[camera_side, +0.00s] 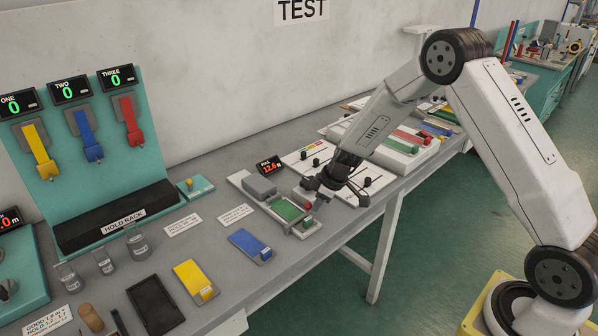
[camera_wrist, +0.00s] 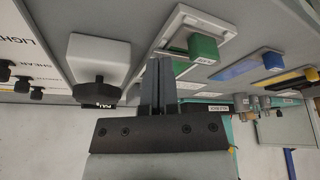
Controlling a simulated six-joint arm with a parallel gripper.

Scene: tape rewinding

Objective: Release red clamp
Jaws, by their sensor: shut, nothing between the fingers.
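In the wrist view the gripper fingers (camera_wrist: 158,66) are together and empty, near a green block (camera_wrist: 203,48) on a light frame. No red piece shows in the wrist view.
Blue (camera_side: 250,244) and yellow (camera_side: 195,281) pads lie to the left. White panels with black knobs (camera_side: 316,162) lie close to the arm. The bench's front edge is near.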

